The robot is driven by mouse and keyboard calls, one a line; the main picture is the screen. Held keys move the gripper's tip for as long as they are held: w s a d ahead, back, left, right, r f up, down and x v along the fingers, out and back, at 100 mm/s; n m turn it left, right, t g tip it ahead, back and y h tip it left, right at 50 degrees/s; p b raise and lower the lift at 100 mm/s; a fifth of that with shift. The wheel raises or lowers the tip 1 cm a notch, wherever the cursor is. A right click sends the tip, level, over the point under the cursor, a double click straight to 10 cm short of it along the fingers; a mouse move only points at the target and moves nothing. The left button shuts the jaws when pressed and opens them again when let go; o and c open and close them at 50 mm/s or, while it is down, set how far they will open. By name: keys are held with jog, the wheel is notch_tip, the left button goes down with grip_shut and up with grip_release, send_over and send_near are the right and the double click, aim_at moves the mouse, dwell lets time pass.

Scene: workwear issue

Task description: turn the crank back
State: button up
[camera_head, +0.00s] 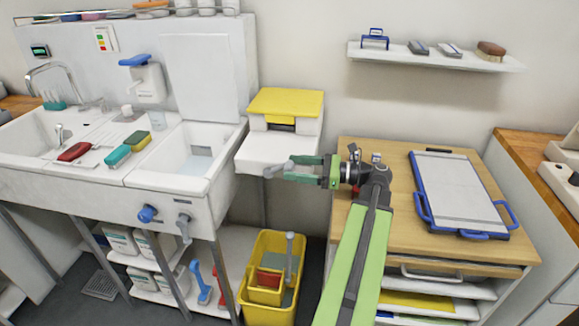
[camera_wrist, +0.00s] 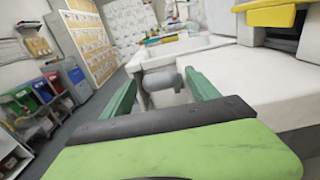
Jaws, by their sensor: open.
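A grey crank handle (camera_head: 275,168) shows at the side of my gripper, in front of the white unit with the yellow lid (camera_head: 284,102). In the wrist view a grey cylindrical grip (camera_wrist: 161,81) lies between the two green fingers. My gripper (camera_head: 292,168) is open, with its fingers on either side of the handle or just short of it; I cannot tell whether they touch it. Where the crank joins the unit is not clear. My gripper also shows in the wrist view (camera_wrist: 160,90).
A sink (camera_head: 190,155) stands left, with a blue knob (camera_head: 148,214) and a grey lever (camera_head: 184,227) on its front. A yellow bucket (camera_head: 262,310) is below. A wooden-topped cabinet (camera_head: 395,190) with a blue-framed board (camera_head: 458,190) is right. A shelf (camera_head: 480,63) is above.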

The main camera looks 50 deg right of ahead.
jog(key=shift+x, duration=1.2)
jog(key=shift+c, duration=0.3)
